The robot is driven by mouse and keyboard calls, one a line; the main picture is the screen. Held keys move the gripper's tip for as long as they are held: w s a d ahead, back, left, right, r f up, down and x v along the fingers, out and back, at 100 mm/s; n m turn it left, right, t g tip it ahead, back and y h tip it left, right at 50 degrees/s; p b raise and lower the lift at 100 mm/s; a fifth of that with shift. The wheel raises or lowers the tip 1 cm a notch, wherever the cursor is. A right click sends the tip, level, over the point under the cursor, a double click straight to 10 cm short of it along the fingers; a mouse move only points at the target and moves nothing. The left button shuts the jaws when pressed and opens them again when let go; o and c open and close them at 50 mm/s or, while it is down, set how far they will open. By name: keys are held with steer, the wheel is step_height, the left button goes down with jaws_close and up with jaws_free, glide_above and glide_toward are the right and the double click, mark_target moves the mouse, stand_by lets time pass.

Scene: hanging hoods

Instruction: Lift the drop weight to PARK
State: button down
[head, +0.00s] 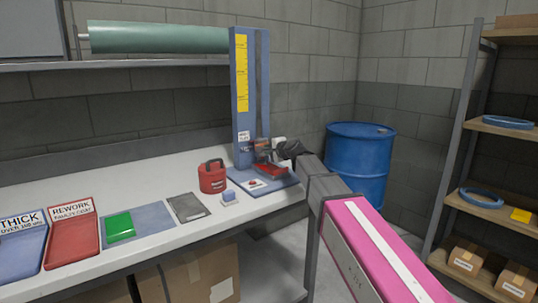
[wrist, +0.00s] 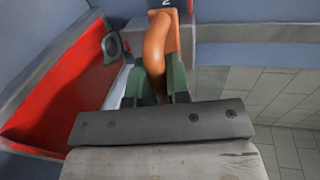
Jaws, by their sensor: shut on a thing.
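The drop tester is a blue column (head: 243,100) with a yellow scale (head: 242,75), on a blue base plate (head: 262,186) at the back of the bench. A red part (head: 270,169), seemingly of the drop weight, is low at the column, just above the base. My gripper (head: 277,150) is at the column's lower right, partly hidden by my arm. In the wrist view, the green fingers of my gripper (wrist: 161,88) are shut on an orange handle (wrist: 156,45). A red surface (wrist: 55,85) lies left of it. I cannot read any PARK mark.
A red canister (head: 212,177) and a small blue block (head: 229,197) stand left of the base. Red (head: 74,241) and blue (head: 22,250) trays lie farther left. A blue drum (head: 360,160) and shelves (head: 500,125) are at right. A green roll (head: 155,38) is above the bench.

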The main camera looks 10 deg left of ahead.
step_height(320, 180, up, 19)
stand_by(0.4)
steer(key=shift+r, duration=0.1)
steer(key=c, duration=1.1)
jaws_free()
steer(key=shift+s+d, duration=0.1)
steer(key=v, duration=1)
steer(key=shift+s+d, duration=0.2)
